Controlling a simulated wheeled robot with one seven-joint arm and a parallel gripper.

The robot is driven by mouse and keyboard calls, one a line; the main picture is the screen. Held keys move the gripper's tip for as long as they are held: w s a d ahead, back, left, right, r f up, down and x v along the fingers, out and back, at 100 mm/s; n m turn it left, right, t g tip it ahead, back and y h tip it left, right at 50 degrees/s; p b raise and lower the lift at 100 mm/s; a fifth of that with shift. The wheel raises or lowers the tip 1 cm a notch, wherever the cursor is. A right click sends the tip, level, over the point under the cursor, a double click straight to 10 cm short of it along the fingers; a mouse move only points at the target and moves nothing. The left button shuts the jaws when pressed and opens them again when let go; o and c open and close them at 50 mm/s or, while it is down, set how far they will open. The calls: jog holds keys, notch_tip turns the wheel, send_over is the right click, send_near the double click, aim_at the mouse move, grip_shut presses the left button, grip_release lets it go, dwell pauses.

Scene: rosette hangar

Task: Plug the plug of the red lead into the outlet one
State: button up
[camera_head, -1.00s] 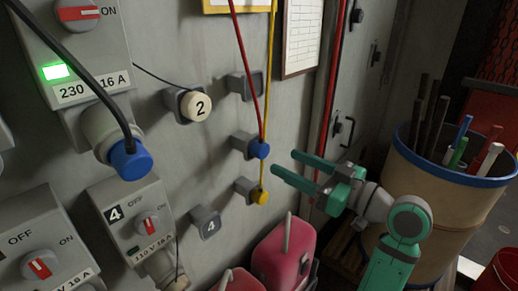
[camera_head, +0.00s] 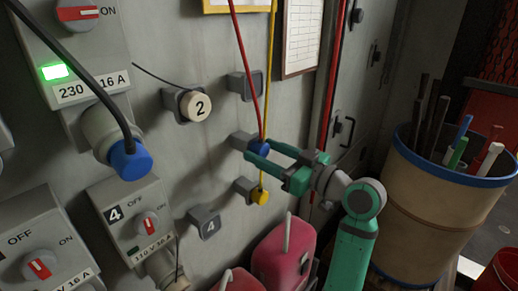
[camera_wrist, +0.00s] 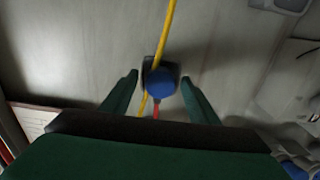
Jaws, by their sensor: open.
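The red lead (camera_head: 244,62) hangs from above to a blue plug (camera_head: 262,146) seated in a grey wall holder (camera_head: 239,140). My gripper (camera_head: 259,150) is open, with its fingers around the blue plug. In the wrist view, the blue plug (camera_wrist: 160,82) sits between my open fingertips (camera_wrist: 159,77), with a small gap visible on each side. The red lead (camera_wrist: 156,108) shows just below it. No outlet marked one can be read in these views.
A yellow lead (camera_head: 271,80) runs close beside the red one to a yellow plug (camera_head: 261,197) below. A barrel (camera_head: 440,205) stands right.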

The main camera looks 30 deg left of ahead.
jog(key=shift+c, duration=0.6)
dwell(0.4)
grip_shut()
jog(key=d, duration=0.6)
jog(key=shift+s, duration=0.45)
dwell(0.8)
